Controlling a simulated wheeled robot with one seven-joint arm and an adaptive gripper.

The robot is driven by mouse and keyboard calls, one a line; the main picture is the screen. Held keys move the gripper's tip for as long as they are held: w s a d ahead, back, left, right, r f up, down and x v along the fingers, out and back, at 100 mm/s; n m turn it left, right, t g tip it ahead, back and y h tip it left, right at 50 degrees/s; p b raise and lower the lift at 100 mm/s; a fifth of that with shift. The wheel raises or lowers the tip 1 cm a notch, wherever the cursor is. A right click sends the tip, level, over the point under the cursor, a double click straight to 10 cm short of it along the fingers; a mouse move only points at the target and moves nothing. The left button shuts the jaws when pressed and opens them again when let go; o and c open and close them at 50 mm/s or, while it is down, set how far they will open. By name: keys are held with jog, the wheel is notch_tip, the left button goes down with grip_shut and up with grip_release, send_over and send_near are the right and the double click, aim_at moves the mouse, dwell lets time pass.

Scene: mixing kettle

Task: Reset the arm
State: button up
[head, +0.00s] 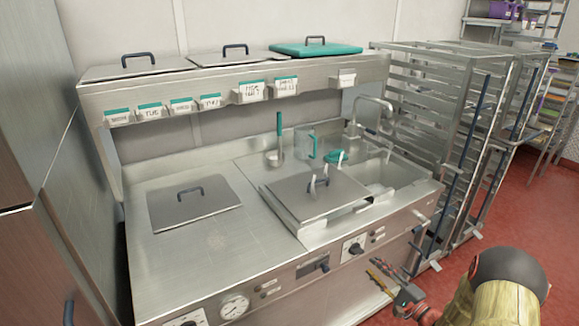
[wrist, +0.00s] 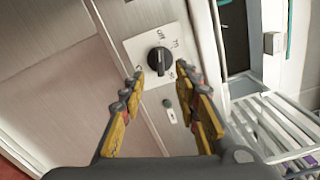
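My gripper (head: 388,281) is at the lower right in the head view, in front of the counter's front panel. In the wrist view my gripper (wrist: 160,92) has its two yellow and grey fingers spread apart. Nothing is between the fingers. A black rotary knob (wrist: 158,61) on a pale plate shows just beyond the fingertips. The same panel carries a knob (head: 355,249) in the head view. My gripper appears apart from the panel, though the exact distance is hard to tell.
The steel counter (head: 190,250) holds a flat lid (head: 194,203), a second lid (head: 316,190), a teal-handled ladle (head: 279,140), a clear jug (head: 306,147) and a sink (head: 375,175). Wire racks (head: 440,120) stand at the right. Red floor (head: 520,215) is open beyond them.

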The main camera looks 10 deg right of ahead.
jog(key=s+a+f+g+y, duration=0.3)
jog(key=s+a+f+g, duration=0.15)
jog(key=a, duration=0.35)
jog(key=s+a+r+n+g+y+p, duration=0.1)
jog(key=s+a+r+n+g, duration=0.35)
jog(key=s+a+g, duration=0.65)
jog(key=s+d+r+n+h+p, duration=0.25)
jog(key=s+r+n+h, duration=0.55)
jog(key=s+r, duration=0.65)
jog(key=a+r+n+t+h+p, duration=0.1)
jog(key=a+r+n+t, duration=0.1)
jog(key=r, duration=0.6)
jog(key=s+a+r+n+t+h+p, duration=0.1)
jog(key=a+r+n+t+p, duration=0.1)
jog(key=r, duration=0.7)
jog(key=shift+a+r+n, duration=0.2)
jog(key=shift+a+n, duration=0.25)
jog(key=shift+a, duration=0.35)
jog(key=shift+s, duration=0.1)
